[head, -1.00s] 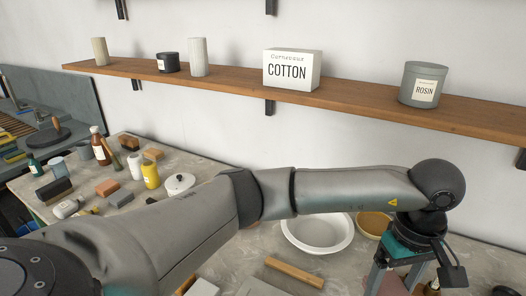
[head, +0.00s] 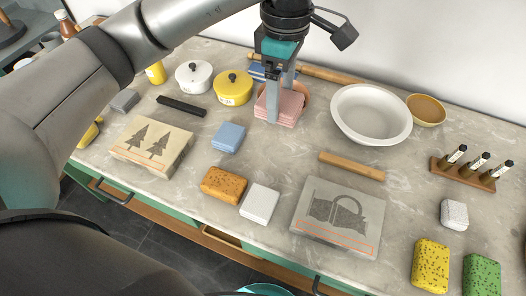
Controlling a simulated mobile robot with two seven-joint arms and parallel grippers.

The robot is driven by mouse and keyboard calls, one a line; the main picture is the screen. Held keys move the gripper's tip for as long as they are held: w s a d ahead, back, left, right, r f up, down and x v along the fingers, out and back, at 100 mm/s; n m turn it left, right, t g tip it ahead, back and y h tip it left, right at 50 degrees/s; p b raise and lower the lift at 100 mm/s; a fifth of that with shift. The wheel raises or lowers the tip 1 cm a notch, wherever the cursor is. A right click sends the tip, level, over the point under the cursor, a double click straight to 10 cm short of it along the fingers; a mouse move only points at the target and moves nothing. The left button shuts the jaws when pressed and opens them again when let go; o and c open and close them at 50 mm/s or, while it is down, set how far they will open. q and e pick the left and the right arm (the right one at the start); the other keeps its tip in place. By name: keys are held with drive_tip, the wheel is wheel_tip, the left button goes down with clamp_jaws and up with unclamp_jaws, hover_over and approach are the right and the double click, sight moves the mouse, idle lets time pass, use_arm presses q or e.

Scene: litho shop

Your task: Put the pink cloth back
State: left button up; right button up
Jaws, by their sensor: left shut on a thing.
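The pink cloth (head: 291,108), a folded square pad, is at the back middle of the worktop in the head view. My left gripper (head: 279,100) points down at it from above, with its fingers shut on the cloth. One finger covers part of its near left side. A reddish-brown round rim (head: 304,88) shows just behind the cloth. I cannot tell whether the cloth rests on it or is raised. My right gripper is out of view.
A yellow pot (head: 232,91) stands left of the cloth and a white basin (head: 371,114) right of it. A blue folded cloth (head: 229,137), wooden bar (head: 352,166) and printing stones (head: 338,215) lie nearer. Bare worktop lies between them.

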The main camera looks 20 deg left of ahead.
use_arm(q)
wheel_tip(320, 180, down, 14)
drive_tip(key=shift+d+f+b, duration=0.15)
drive_tip(key=shift+f+b, duration=0.05)
drive_tip(key=shift+b, duration=0.4)
drive_tip(key=shift+f, duration=2.15)
drive_tip(key=shift+b, duration=0.35)
drive_tip(key=shift+f, duration=0.2)
drive_tip(key=o, duration=1)
drive_tip(key=shift+r, duration=0.1)
drive_tip(key=shift+r, duration=0.15)
wheel_tip(320, 180, up, 12)
drive_tip(key=p, duration=0.1)
